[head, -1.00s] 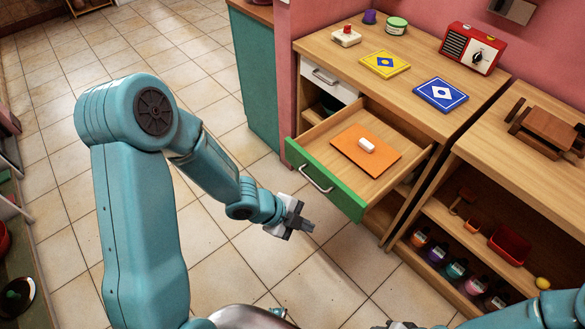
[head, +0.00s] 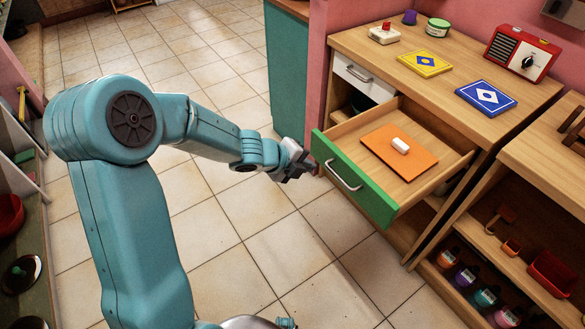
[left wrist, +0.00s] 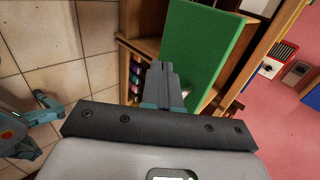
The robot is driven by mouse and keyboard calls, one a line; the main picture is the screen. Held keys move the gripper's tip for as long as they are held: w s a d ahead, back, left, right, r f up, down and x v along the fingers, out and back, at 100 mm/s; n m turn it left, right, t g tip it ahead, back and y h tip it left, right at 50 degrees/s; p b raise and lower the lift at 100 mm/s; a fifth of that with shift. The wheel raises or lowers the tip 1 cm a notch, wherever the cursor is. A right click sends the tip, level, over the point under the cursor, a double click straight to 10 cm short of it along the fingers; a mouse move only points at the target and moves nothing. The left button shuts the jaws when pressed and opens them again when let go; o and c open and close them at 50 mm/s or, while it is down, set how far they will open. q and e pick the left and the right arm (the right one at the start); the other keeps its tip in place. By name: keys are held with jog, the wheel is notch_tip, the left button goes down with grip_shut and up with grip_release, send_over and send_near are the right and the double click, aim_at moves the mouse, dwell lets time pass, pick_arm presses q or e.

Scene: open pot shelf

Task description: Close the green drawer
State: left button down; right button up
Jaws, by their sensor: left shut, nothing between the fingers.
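The green drawer (head: 372,199) is pulled out of the wooden cabinet, with its green front facing my side and a metal handle (head: 344,175) on it. Inside lie an orange board (head: 418,163) and a white block (head: 400,145) on top of it. My left gripper (head: 314,168) is shut and empty, close to the left end of the green front; I cannot tell whether it touches. In the left wrist view the shut fingers (left wrist: 163,82) point at the green front (left wrist: 200,45).
On the cabinet top (head: 405,80) stand a yellow tile (head: 425,63), a blue tile (head: 486,97) and a red radio (head: 523,52). A shelf with jars (head: 465,277) stands at the right. The tiled floor before the drawer is clear.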

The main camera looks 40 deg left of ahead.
aim_at(326, 159)
pick_arm(q)
jog(key=shift+w+d+r, duration=0.1)
jog(key=shift+w+d, duration=0.25)
jog(key=shift+w, duration=0.5)
jog(key=shift+w+d+r, duration=0.1)
jog(key=shift+w+d, duration=0.2)
jog(key=shift+w, duration=0.55)
pick_arm(e)
jog(key=shift+r, duration=0.4)
pick_arm(q)
jog(key=shift+w+p, duration=0.1)
jog(key=shift+p, duration=0.2)
